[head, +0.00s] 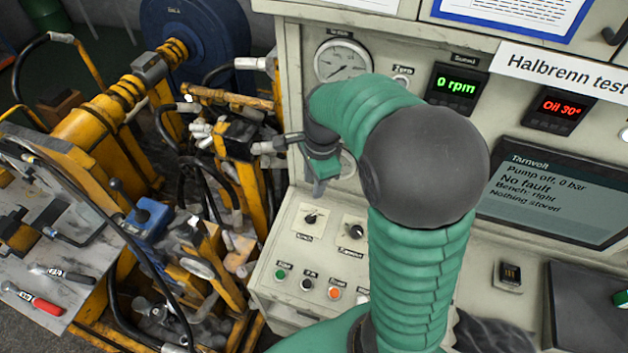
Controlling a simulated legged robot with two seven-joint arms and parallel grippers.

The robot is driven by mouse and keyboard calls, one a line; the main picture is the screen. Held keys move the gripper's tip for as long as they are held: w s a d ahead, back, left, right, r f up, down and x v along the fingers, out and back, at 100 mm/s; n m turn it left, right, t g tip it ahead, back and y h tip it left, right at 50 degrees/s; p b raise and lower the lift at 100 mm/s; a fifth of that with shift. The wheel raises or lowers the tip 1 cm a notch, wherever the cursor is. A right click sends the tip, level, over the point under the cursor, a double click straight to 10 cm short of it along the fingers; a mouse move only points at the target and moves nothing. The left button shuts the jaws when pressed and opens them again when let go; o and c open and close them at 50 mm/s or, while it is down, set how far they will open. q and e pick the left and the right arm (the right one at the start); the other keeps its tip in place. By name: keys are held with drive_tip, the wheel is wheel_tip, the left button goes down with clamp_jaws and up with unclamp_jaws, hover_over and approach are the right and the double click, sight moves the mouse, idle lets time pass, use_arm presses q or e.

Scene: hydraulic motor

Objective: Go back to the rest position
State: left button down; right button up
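My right gripper (318,183) hangs at the left edge of the test bench's cream control panel (283,225), below the round pressure gauge (343,61). My green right arm bends over in front of the panel and hides part of it. The gripper is small and partly covered by its own wrist, so I cannot tell whether its fingers are open or shut. A metal hose end (270,147) lies just left of it; I cannot tell whether they touch. My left gripper is not in view.
The panel carries knobs (311,218), buttons (334,293), a 0 rpm display (457,86) and a screen (560,195) reading "Pump off, 0 bar", "No fault". Yellow machinery (100,125) with black hoses crowds the left. A grey table (85,262) holds tools, including a red-handled one (33,298).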

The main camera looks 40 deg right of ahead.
drive_tip(key=shift+d+f, duration=0.1)
drive_tip(key=shift+d, duration=0.05)
drive_tip(key=s+a+f+n+b, duration=0.1)
drive_tip(key=a+f+n+b, duration=0.2)
drive_tip(key=a+f+n, duration=0.2)
drive_tip(key=s+a+f+n+b, duration=0.2)
drive_tip(key=a+f+n, duration=0.3)
drive_tip(key=n, duration=0.3)
drive_tip(key=s+a+f+n+t+b, duration=0.1)
drive_tip(key=a+f+n+b, duration=0.3)
drive_tip(key=a+f+n, duration=0.1)
drive_tip(key=shift+s+f+n, duration=0.15)
drive_tip(key=shift+f+n, duration=0.5)
drive_tip(key=shift+n, duration=0.65)
drive_tip(key=shift+s+a+n, duration=0.2)
drive_tip(key=shift+a+n, duration=0.15)
drive_tip(key=shift+n, duration=0.15)
